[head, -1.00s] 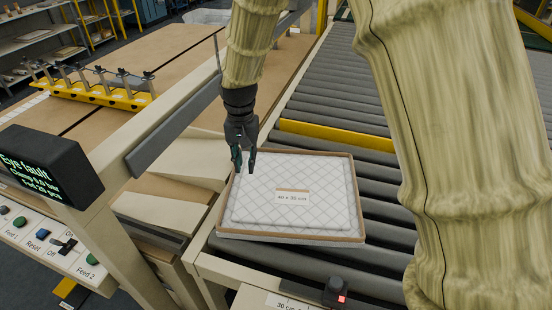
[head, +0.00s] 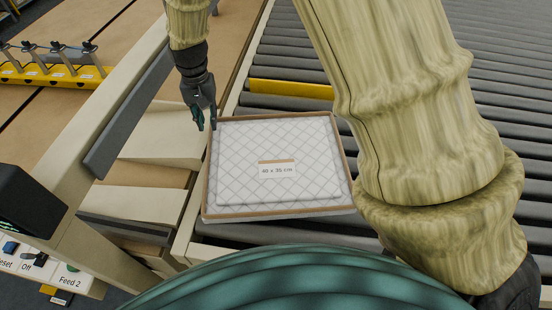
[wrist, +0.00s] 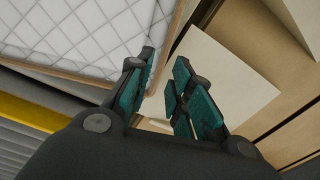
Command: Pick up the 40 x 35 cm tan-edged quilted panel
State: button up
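The tan-edged quilted panel (head: 240,160) lies flat on the roller conveyor, white with a diamond pattern, labelled 40 x 35 cm. In the wrist view the panel (wrist: 85,30) fills the upper left. My gripper (head: 207,127) points down at the panel's far left corner in the head view. In the wrist view my gripper (wrist: 164,62) is open. One teal finger overlaps the panel and the other is over the pale board beyond its edge. I cannot tell whether the fingers are down around the edge or above it.
Grey rollers (head: 390,90) run behind and right of the panel, with a yellow bar (head: 290,88) just behind it. Pale boards (head: 160,137) and a beige frame (head: 120,85) with a dark rail stand left. A control box (head: 25,205) is at the lower left.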

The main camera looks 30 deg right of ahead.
aim_at(210, 134)
jog(key=shift+w+a+f, duration=0.1)
jog(key=shift+w+f, duration=0.45)
jog(key=shift+f, duration=0.05)
jog(key=shift+s+f+p, duration=0.4)
jog(key=shift+s+p, duration=0.15)
jog(key=shift+p, duration=0.3)
jog(key=shift+s+a+f, duration=0.1)
jog(key=shift+f, duration=0.2)
jog(key=f, duration=0.1)
jog(key=f+p, duration=0.1)
jog(key=shift+w+f, duration=0.4)
jog(key=shift+s, duration=0.2)
jog(key=shift+f, duration=0.1)
jog(key=shift+w, duration=0.1)
jog(key=shift+c, duration=1.4)
grip_shut()
